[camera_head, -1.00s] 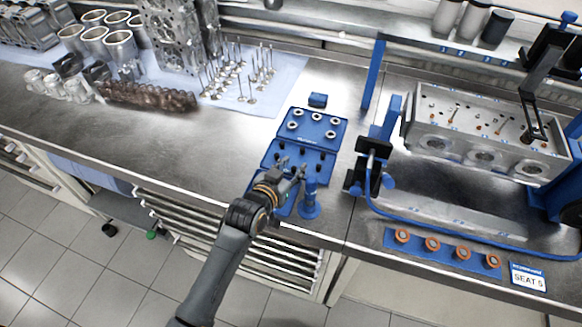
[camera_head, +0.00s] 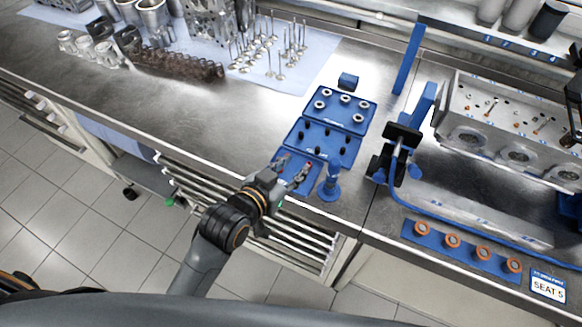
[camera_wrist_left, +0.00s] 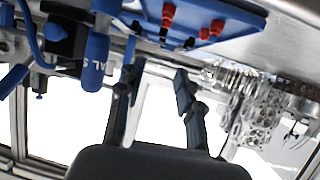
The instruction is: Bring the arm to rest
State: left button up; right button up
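My left arm comes in from the lower left in the head view. Its gripper (camera_head: 291,174) is over or just in front of the near blue tray section, left of a blue upright tool (camera_head: 330,184). In the left wrist view the two fingers (camera_wrist_left: 157,85) are apart with nothing between them. The blue tool also shows in the left wrist view (camera_wrist_left: 95,62), beside the fingers. My right gripper is in neither view.
A blue case (camera_head: 325,143) holds metal rings and dark pieces. A cylinder head (camera_head: 510,121) sits in a blue fixture to the right. A blue strip (camera_head: 437,241) holds copper-coloured rings. Valves (camera_head: 270,60) stand on a pale mat. The bench's left front is clear.

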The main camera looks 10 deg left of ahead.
pick_arm(q)
jog(key=shift+s+r, duration=0.1)
jog(key=shift+s, duration=0.05)
jog(key=shift+a, duration=0.1)
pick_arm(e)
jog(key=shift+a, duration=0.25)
pick_arm(q)
jog(key=s+a+f+n+g+y, duration=0.2)
jog(key=s+a+f+g+y, duration=0.15)
jog(key=s+a, duration=0.5)
jog(key=s+a+f+n+g+y, duration=0.15)
jog(key=s+a+f+g, duration=0.4)
jog(key=s, duration=0.55)
notch_tip(320, 180, down, 27)
jog(key=s+g+b, duration=0.1)
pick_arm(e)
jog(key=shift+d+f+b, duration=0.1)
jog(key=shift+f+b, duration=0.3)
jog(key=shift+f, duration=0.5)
pick_arm(q)
jog(key=s+a+f, duration=0.2)
jog(key=s+f, duration=0.6)
jog(key=s+a+f+g, duration=0.1)
jog(key=s+f, duration=0.8)
jog(key=shift+a+m+y, duration=0.3)
jog(key=shift+a+m, duration=0.05)
jog(key=shift+m, duration=0.1)
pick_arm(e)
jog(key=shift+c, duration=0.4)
